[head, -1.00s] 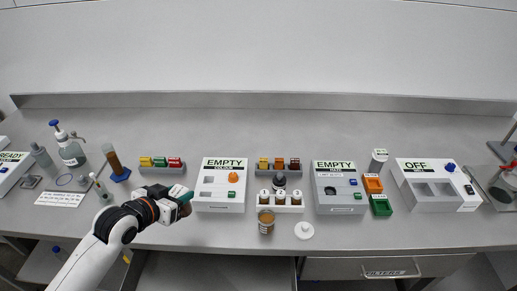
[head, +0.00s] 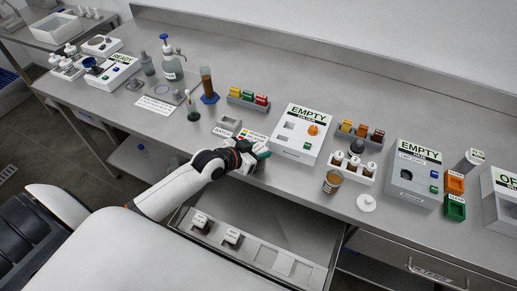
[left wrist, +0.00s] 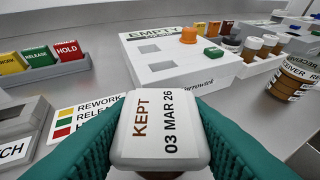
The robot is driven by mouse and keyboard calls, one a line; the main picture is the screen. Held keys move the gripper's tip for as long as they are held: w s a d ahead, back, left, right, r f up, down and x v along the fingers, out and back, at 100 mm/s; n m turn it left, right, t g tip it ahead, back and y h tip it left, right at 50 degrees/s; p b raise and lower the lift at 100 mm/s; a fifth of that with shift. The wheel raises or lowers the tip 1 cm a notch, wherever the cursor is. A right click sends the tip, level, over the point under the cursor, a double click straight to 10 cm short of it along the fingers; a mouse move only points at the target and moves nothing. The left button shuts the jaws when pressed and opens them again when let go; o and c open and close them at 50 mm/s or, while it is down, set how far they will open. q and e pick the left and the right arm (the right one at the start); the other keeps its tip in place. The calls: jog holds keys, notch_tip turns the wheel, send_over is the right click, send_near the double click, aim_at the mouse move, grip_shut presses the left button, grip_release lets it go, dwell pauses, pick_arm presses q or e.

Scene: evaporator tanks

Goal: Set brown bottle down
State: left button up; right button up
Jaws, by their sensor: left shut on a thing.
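My left gripper (head: 258,157) is over the bench's front edge, left of the white EMPTY colour unit (head: 301,134). In the left wrist view its green fingers (left wrist: 160,140) are shut on the brown bottle, seen from above. The bottle's white cap (left wrist: 160,130) reads KEPT 03 MAR 26. Only a sliver of brown shows below the cap; its base is hidden, so I cannot tell if it touches anything. In the head view the gripper hides the bottle. My right gripper is not in view.
An open drawer (head: 270,226) below holds two white-topped items (head: 200,221) and empty slots. A REWORK/RELEASE card (left wrist: 87,118) and a BATCH holder (left wrist: 22,122) lie left of the bottle. A brown RECEIVER jar (head: 332,182) and a white lid (head: 366,203) stand right.

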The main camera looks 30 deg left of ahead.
pick_arm(q)
jog(key=o, duration=0.6)
jog(key=shift+f, duration=0.15)
jog(key=o, duration=0.5)
jog(key=shift+b+v, duration=0.6)
jog(key=shift+v, duration=5.45)
